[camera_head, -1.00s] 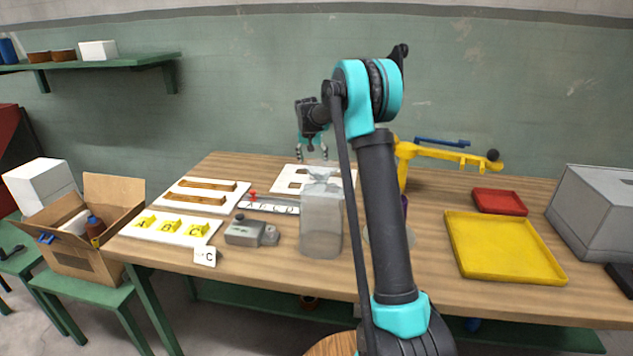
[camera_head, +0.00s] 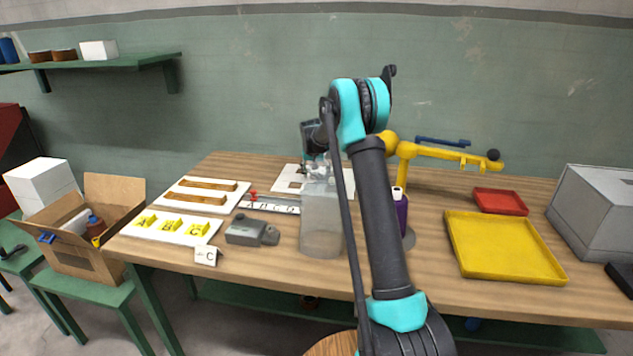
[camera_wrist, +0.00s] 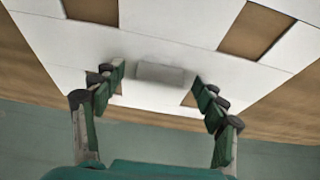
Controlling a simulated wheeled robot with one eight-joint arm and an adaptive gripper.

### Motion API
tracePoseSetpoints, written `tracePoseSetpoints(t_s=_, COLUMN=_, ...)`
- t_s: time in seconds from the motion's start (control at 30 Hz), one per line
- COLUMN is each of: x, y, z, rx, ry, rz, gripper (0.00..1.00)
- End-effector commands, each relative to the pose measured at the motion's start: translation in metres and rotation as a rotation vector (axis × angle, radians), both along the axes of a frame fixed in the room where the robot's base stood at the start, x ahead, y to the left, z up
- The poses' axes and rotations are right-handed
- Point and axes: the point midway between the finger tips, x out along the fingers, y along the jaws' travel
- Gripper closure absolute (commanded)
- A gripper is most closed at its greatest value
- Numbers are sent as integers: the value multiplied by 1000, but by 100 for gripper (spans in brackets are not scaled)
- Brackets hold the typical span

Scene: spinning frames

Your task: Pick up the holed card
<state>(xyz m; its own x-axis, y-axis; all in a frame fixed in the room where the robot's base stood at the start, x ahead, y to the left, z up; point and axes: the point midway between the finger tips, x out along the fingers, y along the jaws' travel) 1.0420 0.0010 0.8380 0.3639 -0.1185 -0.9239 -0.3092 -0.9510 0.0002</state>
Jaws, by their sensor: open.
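The holed card (camera_head: 287,184) appears to be the flat white sheet with square openings at the back middle of the table. Part of it is hidden behind my arm and a translucent container. In the wrist view the white sheet (camera_wrist: 160,22) fills the top, with brown wood showing through its openings. A small pale block or tab (camera_wrist: 162,73) sits near its edge, between my fingertips in the picture. My gripper (camera_wrist: 161,88) is open, its fingers apart on either side of that block, with no visible contact. In the head view my gripper (camera_head: 318,166) is low over the sheet.
The translucent container (camera_head: 321,220) stands in front of the sheet. A purple spool (camera_head: 401,210) and a yellow arm-like stand (camera_head: 440,151) are to the right. A yellow tray (camera_head: 505,250) is farther right.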

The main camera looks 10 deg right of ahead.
Motion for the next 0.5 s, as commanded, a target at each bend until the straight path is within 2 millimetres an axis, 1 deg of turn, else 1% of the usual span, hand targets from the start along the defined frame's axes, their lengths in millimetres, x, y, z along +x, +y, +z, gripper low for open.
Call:
tracePoseSetpoints(t_s=0.07, x=0, y=0, z=0, rx=0, ry=0, rz=0, gripper=29)
tracePoseSetpoints(t_s=0.4, x=0, y=0, z=0, rx=0, ry=0, rz=0, gripper=71)
tracePoseSetpoints(t_s=0.5, x=0, y=0, z=1, rx=0, ry=0, rz=0, gripper=82)
